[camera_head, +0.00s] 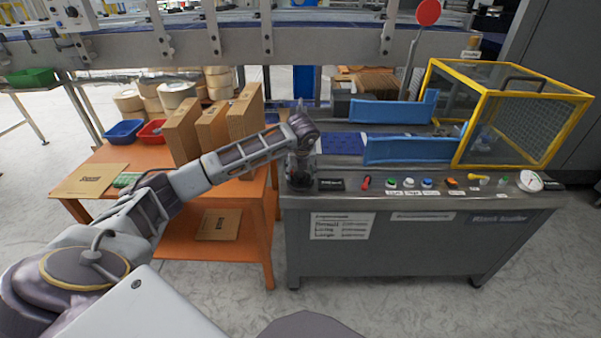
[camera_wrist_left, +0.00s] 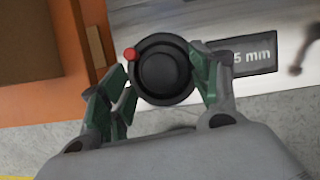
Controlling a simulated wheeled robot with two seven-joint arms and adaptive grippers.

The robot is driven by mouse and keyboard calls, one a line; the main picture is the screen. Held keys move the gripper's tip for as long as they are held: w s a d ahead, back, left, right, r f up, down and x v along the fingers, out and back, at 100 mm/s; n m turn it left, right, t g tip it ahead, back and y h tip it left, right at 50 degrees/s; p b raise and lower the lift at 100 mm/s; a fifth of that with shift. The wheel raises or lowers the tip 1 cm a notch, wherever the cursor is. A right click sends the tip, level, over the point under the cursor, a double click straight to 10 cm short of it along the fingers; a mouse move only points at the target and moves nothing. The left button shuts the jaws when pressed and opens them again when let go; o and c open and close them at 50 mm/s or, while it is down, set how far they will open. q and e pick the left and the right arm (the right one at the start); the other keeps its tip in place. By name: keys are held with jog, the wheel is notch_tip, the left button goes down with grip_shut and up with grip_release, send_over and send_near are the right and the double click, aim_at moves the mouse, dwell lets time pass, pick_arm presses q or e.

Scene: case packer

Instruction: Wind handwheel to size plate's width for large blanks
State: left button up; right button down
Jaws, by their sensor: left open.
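In the left wrist view the handwheel (camera_wrist_left: 163,70) is a small black round wheel with a red knob (camera_wrist_left: 130,54) at its upper left edge. My left gripper (camera_wrist_left: 160,82) is open, its green-sided fingers on either side of the wheel; I cannot tell whether they touch it. In the head view my left gripper (camera_head: 300,172) points down at the left end of the grey console and hides the wheel. A dark readout (camera_wrist_left: 250,57) ending in "5 mm" is partly covered by a finger; it also shows in the head view (camera_head: 331,184). The white size plate (camera_head: 342,226) on the console front is too small to read.
Buttons and a red-handled switch (camera_head: 365,182) line the console (camera_head: 430,240). Blue guides (camera_head: 408,150) and a yellow-framed guard (camera_head: 510,110) stand behind. An orange table (camera_head: 150,160) with cartons (camera_head: 212,130) and bins is on the left, close to my arm.

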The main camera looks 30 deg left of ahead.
pick_arm(q)
jog(key=v, duration=1.1)
jog(key=shift+f, duration=0.1)
